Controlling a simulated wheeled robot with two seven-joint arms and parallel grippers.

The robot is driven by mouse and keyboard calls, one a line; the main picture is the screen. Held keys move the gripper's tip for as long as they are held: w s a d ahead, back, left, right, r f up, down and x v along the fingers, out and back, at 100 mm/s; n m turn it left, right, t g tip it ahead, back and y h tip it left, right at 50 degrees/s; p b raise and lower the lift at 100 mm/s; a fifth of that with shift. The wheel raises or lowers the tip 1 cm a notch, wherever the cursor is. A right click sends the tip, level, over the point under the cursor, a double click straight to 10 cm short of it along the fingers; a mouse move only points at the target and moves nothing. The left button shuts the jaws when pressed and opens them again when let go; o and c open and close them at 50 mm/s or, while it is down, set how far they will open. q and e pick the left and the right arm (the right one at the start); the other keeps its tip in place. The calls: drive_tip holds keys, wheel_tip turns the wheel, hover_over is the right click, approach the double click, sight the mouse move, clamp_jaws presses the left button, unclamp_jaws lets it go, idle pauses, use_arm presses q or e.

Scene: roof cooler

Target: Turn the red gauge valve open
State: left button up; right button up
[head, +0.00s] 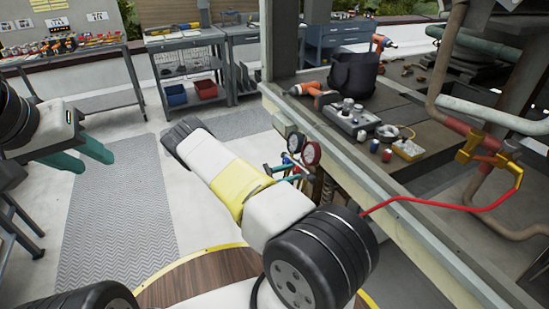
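The gauge set hangs at the bench's edge, with a red gauge (311,153) and a blue gauge (296,139) beside it. A small red part, perhaps the red valve knob, shows just left of the gauges, too small to read its turn. My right arm reaches up from the bottom.
The bench (345,170) holds an orange drill (313,89), a black bag (353,74) and a grey box of fittings (350,118). A red hose (450,208) runs from the gauges to a yellow valve fitting (487,150). Open floor lies left of my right arm.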

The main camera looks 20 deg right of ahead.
clamp_jaws()
drive_tip(key=shift+n+t, duration=0.3)
drive_tip(key=shift+n, duration=0.2)
drive_tip(key=n+t, duration=0.1)
drive_tip(key=n, duration=0.3)
drive_tip(key=shift+s+r+n+t, duration=0.1)
drive_tip(key=shift+n+t, duration=0.2)
drive_tip(key=shift+t, duration=0.1)
drive_tip(key=n+t+y, duration=0.1)
drive_tip(key=n, duration=0.2)
drive_tip(key=n+t+y, duration=0.1)
drive_tip(key=n, duration=0.3)
drive_tip(key=shift+s+r+n, duration=0.1)
drive_tip(key=shift+s+n, duration=0.05)
drive_tip(key=shift+n, duration=0.15)
drive_tip(key=n+y, duration=0.1)
drive_tip(key=n, duration=0.2)
drive_tip(key=n+y, duration=0.1)
drive_tip(key=n, duration=0.1)
drive_tip(key=shift+d+r+n+t, duration=0.1)
drive_tip(key=shift+r+n+t, duration=0.05)
drive_tip(key=shift+n+t, duration=0.2)
drive_tip(key=shift+r+n+y, duration=0.1)
drive_tip(key=shift+n+y, duration=0.7)
drive_tip(key=shift+n, duration=1.65)
